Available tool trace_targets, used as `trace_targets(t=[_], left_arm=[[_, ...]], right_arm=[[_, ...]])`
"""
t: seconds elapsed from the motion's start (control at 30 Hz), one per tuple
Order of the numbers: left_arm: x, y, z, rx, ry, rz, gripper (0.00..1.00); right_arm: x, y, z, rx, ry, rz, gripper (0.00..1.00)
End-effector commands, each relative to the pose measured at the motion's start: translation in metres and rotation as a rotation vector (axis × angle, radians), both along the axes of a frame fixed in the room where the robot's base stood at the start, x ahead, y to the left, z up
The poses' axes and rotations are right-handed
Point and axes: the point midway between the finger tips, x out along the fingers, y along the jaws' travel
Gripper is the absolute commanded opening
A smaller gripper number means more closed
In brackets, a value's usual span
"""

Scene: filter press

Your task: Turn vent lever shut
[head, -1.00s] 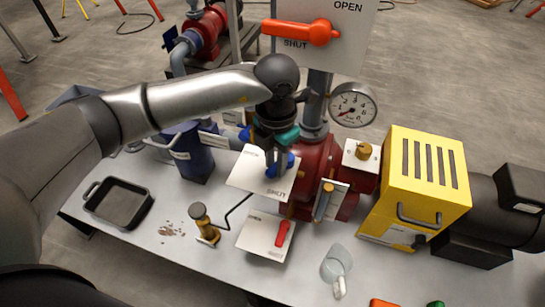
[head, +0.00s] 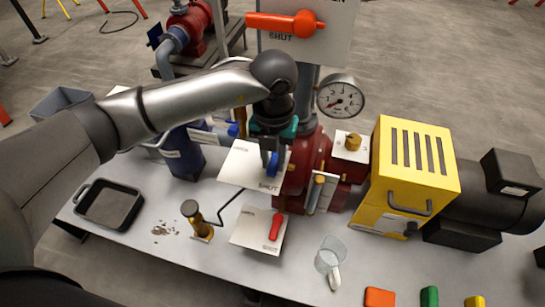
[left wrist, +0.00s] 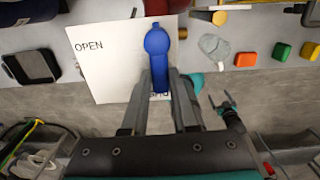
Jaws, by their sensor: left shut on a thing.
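A blue lever (head: 273,165) is mounted on a white plate (head: 240,166) marked OPEN and SHUT, in front of the red pump. In the head view it points down toward the SHUT label. My left gripper (head: 271,150) comes from above and is shut on the blue lever. In the left wrist view the blue lever (left wrist: 158,55) lies between the fingers (left wrist: 160,88), its knob beyond the tips. The fingers partly hide the SHUT label. My right gripper (left wrist: 220,99) shows small at the right of the left wrist view, its fingers apart and empty.
A red lever (head: 276,226) on a lower plate and an orange lever (head: 288,23) on a large upper plate are close by. A gauge (head: 341,96), a yellow housing (head: 400,172), a brass-topped hand tool (head: 194,218), a clear jug (head: 329,255) and a black tray (head: 108,204) surround the spot.

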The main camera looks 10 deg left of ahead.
Motion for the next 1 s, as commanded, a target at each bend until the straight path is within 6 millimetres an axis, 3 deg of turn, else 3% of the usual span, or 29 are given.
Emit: trace_targets(t=[0.27,0.3,0.53,0.83,1.0], left_arm=[[0.001,0.0,0.001,-0.002,-0.003,0.004,0.0],[0.001,0.0,0.001,-0.002,-0.003,0.004,0.32],[0.001,0.0,0.001,-0.001,-0.002,0.002,0.57],[0.0,0.0,0.002,-0.001,-0.002,0.001,0.57],[0.001,0.0,0.023,-0.002,-0.005,-0.001,0.57]], right_arm=[[0.0,0.0,0.0,0.0,0.0,0.0,1.0],[0.0,0.0,0.0,0.0,0.0,0.0,1.0],[0.0,0.0,0.0,0.0,0.0,0.0,1.0],[0.0,0.0,0.0,-0.001,0.0,0.0,1.0],[0.0,0.0,0.001,-0.001,-0.001,0.0,1.0]])
